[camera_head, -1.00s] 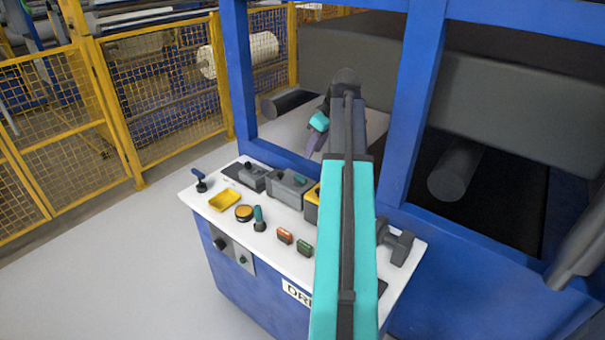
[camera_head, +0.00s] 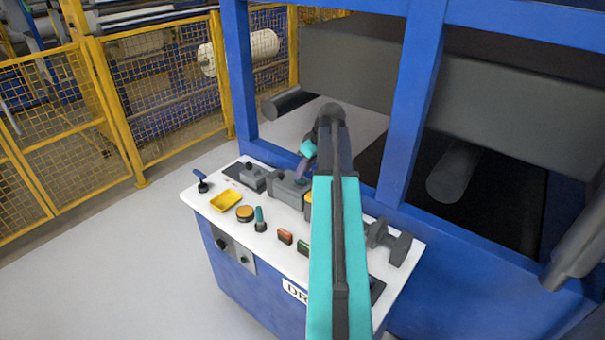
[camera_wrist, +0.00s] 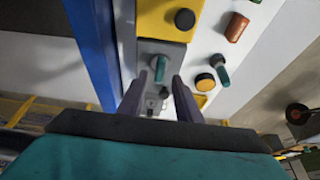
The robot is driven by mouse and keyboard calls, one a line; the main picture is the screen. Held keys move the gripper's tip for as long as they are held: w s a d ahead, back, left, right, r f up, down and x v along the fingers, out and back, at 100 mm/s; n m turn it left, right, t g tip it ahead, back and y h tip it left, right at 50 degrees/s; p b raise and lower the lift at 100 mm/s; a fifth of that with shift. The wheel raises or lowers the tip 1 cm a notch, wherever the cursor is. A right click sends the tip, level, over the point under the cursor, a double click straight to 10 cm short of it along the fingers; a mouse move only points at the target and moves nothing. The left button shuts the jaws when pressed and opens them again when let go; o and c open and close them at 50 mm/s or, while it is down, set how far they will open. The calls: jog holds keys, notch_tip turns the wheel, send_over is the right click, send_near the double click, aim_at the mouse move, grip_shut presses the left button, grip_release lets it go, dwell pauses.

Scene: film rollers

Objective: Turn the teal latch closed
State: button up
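The teal latch (camera_wrist: 160,68) shows in the wrist view as a short teal bar on the face of a grey box (camera_wrist: 147,50). It runs roughly up and down in that picture. My gripper (camera_wrist: 160,80) is open, with its two purple fingers on either side of the latch; I cannot tell whether they touch it. In the head view my gripper (camera_head: 301,169) is above the grey box (camera_head: 284,192) on the white panel, and the latch is largely hidden there by the fingers.
A teal-topped lever (camera_head: 259,216) stands near a round yellow button (camera_head: 245,213), a yellow tray (camera_head: 226,200) and a red switch (camera_head: 285,236). A yellow box with a black knob (camera_wrist: 184,19) adjoins the grey box. A blue frame post (camera_head: 412,105) rises behind the panel.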

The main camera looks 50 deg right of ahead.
aim_at(300, 181)
jog(key=shift+p+x, duration=0.3)
jog(key=shift+x, duration=1.45)
grip_shut()
